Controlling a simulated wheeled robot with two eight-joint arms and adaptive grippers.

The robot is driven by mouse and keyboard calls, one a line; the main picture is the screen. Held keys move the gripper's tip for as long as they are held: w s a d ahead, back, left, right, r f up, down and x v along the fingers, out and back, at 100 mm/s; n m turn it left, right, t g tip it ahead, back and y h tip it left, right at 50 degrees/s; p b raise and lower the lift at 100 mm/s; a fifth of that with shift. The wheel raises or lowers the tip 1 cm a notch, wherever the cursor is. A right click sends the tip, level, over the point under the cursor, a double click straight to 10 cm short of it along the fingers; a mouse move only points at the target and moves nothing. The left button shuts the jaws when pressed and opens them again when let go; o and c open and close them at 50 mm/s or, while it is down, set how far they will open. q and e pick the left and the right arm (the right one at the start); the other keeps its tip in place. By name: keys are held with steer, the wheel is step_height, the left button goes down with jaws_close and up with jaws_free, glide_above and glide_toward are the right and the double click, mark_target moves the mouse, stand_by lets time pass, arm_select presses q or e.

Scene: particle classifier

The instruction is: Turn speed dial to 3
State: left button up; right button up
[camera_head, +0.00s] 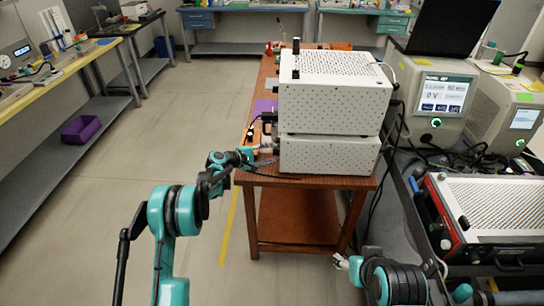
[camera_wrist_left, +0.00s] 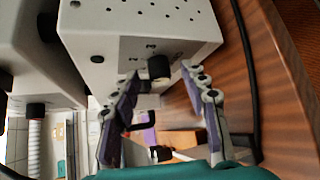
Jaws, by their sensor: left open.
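The particle classifier is two stacked white perforated boxes, the upper box (camera_head: 335,90) and the lower box (camera_head: 328,155), on a brown wooden table. In the left wrist view a short black knob (camera_wrist_left: 158,67), which looks like the speed dial, sticks out of a white panel. My left gripper (camera_head: 264,155) is at the left side of the lower box. In the left wrist view its fingers (camera_wrist_left: 160,73) are open, with the knob between the tips; I cannot tell whether they touch it. My right gripper (camera_head: 341,262) is low, in front of the table.
Black knobs (camera_head: 250,132) and fittings stick out on the left side of the boxes. A black cable (camera_wrist_left: 250,80) runs along the wooden table top (camera_wrist_left: 275,90). Instruments with screens (camera_head: 440,95) and loose cables crowd the right. The floor (camera_head: 180,130) at left is clear.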

arm_select(q)
steer(key=shift+w+d+f, duration=0.2)
steer(key=shift+w+d, duration=0.2)
steer(key=shift+c, duration=0.2)
jaws_close()
steer(key=shift+s+f+m+t+h, duration=0.1)
steer(key=shift+f+m+t+h, duration=0.15)
steer(key=shift+m+t+h, duration=0.5)
steer(key=shift+f+m+t+h, duration=0.2)
steer(key=shift+m+t+h, duration=0.45)
steer(key=shift+m+t, duration=0.65)
steer(key=shift+m, duration=0.25)
